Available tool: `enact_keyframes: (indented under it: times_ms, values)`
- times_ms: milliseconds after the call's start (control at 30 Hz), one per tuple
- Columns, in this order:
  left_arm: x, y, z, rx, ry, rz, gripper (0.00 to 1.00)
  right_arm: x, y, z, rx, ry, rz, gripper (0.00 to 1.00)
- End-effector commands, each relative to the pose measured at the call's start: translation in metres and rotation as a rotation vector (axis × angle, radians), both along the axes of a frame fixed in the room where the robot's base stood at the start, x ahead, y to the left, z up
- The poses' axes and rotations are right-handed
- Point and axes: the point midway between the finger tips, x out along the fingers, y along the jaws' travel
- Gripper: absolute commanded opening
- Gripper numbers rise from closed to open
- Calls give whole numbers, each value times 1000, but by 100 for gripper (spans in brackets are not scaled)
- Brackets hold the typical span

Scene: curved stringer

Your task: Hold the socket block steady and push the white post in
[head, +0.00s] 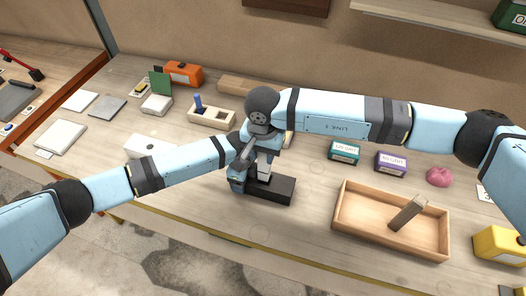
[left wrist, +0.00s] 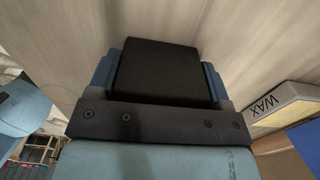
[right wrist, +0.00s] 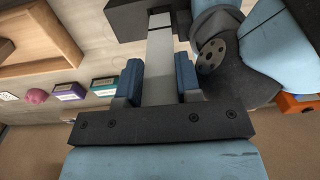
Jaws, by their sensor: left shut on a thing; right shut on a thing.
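The dark socket block (head: 275,190) lies on the bench in the middle of the head view. My left gripper (head: 240,183) is shut on its left end. In the left wrist view the black block (left wrist: 158,70) sits between the two blue fingers. The white post (head: 264,169) stands upright at the block, partly hidden by my grippers. My right gripper (head: 264,156) is shut on the post from above. In the right wrist view the pale post (right wrist: 158,75) runs between the fingers to the dark block (right wrist: 135,18). How deep it sits is hidden.
A wooden tray (head: 345,228) with a brown-grey bar (head: 407,213) stands to the right. Teal (head: 344,151) and purple (head: 391,163) boxes and a pink lump (head: 438,177) lie behind it. A wooden block with a blue peg (head: 212,115) stands behind my left arm. The bench's front edge is close.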

Motion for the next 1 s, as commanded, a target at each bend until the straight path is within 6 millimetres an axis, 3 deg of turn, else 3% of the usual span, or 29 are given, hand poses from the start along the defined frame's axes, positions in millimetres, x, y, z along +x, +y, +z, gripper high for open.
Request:
enact_keyframes:
  times_ms: [1000]
  values:
    - [0,0,1,-1,-1,0,38,0,0,-20,0,0,0,8]
